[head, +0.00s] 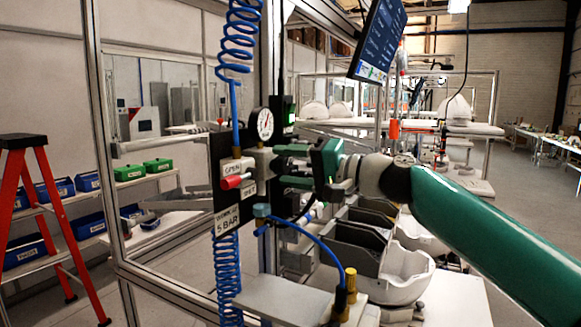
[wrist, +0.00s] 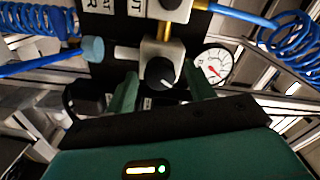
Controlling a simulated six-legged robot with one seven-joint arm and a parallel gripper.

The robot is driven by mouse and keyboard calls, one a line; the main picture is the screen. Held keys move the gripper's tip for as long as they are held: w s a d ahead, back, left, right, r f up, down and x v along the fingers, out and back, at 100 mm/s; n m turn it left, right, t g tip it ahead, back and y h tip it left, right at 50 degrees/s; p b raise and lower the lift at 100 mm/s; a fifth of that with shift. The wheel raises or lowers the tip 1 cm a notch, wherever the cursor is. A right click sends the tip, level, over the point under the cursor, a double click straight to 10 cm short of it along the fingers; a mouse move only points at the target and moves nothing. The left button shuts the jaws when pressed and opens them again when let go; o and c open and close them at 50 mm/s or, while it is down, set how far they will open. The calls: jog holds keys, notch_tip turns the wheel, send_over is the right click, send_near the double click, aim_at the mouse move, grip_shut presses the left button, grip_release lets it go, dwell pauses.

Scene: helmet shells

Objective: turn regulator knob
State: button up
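The black regulator knob (wrist: 160,74) with a white mark shows in the wrist view on the front of a light grey regulator body (wrist: 178,50). The regulator body also shows in the head view (head: 262,160), mounted on a black panel. A round white pressure gauge (head: 263,124) with a red needle sits above it and also shows in the wrist view (wrist: 214,67). My gripper (head: 287,166) faces the regulator. In the wrist view its green fingers (wrist: 162,92) are apart, one on each side of the knob, with visible gaps. How deep the knob sits between the fingertips is unclear.
A red-handled valve (head: 232,182) and a "5 BAR" label (head: 227,221) are on the panel. Blue coiled hoses (head: 238,40) hang above and below. A monitor (head: 378,38) hangs overhead. Grey bins (head: 355,240) and helmet shells stand below my arm. A red ladder (head: 60,220) is at left.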

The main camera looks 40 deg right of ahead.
jog(key=v, duration=1.3)
jog(key=shift+s, duration=0.4)
jog(key=w+a+f+n+g, duration=0.1)
jog(key=a+f+n+g, duration=0.15)
jog(key=a, duration=0.45)
jog(key=w+a+f+n+g+h, duration=0.1)
jog(key=w+a+f, duration=0.1)
jog(key=a+f, duration=0.35)
jog(key=w+a+f+n+g, duration=0.1)
jog(key=a+n+g, duration=0.1)
jog(key=a, duration=0.6)
jog(key=a+f+n+g+h, duration=0.1)
jog(key=a+f+g, duration=0.1)
jog(key=f, duration=0.5)
jog(key=s+a+f+n+g+h, duration=0.1)
jog(key=a+f+n+g+h, duration=0.1)
jog(key=a+f, duration=0.3)
jog(key=a+f+n+g+h, duration=0.1)
jog(key=a+f, duration=0.3)
jog(key=f, duration=0.7)
jog(key=shift+s+g+h, duration=0.4)
jog(key=shift+g+h, duration=0.05)
jog(key=shift+h, duration=0.15)
